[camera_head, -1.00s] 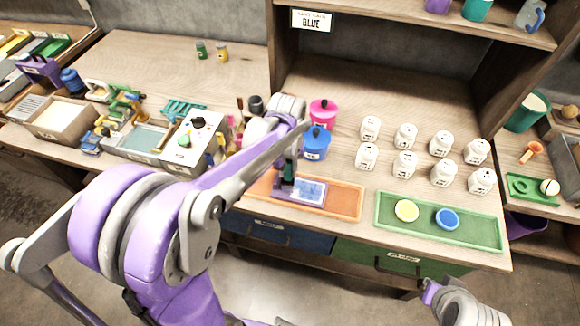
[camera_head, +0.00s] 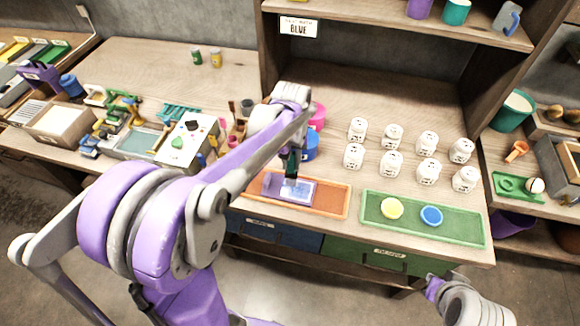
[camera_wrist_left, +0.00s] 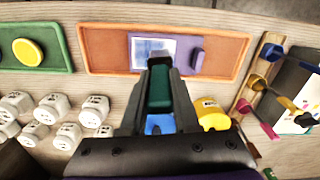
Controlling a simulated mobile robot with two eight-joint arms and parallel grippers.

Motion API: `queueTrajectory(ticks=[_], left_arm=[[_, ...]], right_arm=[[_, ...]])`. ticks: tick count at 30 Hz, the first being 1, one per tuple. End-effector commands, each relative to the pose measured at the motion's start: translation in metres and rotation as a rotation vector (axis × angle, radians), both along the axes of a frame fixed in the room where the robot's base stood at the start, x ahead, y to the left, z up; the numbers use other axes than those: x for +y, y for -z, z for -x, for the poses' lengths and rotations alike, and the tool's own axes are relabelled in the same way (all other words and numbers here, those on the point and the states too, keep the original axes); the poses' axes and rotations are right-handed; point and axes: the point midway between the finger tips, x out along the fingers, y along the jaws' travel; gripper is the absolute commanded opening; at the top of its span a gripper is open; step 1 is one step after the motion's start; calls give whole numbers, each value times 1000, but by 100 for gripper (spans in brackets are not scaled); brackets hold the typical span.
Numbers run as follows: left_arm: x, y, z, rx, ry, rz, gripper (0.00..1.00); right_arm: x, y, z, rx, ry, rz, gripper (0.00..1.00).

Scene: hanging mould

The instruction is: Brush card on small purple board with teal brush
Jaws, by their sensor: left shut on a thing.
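The small purple board (camera_head: 272,193) lies on the orange tray (camera_head: 335,202), and the pale blue-and-white card (camera_head: 301,194) is on it. In the left wrist view the board's purple end (camera_wrist_left: 197,55) is right of the card (camera_wrist_left: 150,48). My left gripper (camera_head: 291,160) is shut on the teal brush (camera_wrist_left: 160,88), pointing down over the card. The brush's lower end is partly hidden, so I cannot tell if it touches the card. My right gripper (camera_head: 433,288) is at the lower right, away from the objects; its jaws are unclear.
A green tray (camera_head: 455,228) with yellow and blue discs is to the right. Several white jars (camera_head: 391,163) stand behind it. A blue pot (camera_head: 311,146) and a pink pot (camera_head: 318,118) are close behind my left gripper. Tools crowd the table's left.

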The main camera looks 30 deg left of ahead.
Motion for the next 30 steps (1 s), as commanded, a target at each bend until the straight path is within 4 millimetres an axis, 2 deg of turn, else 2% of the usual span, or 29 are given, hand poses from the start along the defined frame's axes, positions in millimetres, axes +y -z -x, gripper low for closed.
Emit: queueTrajectory(ticks=[3,8,30], left_arm=[[1,-14,-6,-3,1,0,0],[1,-23,-9,-3,2,0,0],[1,-23,-8,0,2,0,0]], right_arm=[[0,-8,-5,-11,0,0,0],[0,-13,-9,-17,0,0,0],[0,-12,-8,-16,0,0,0]])
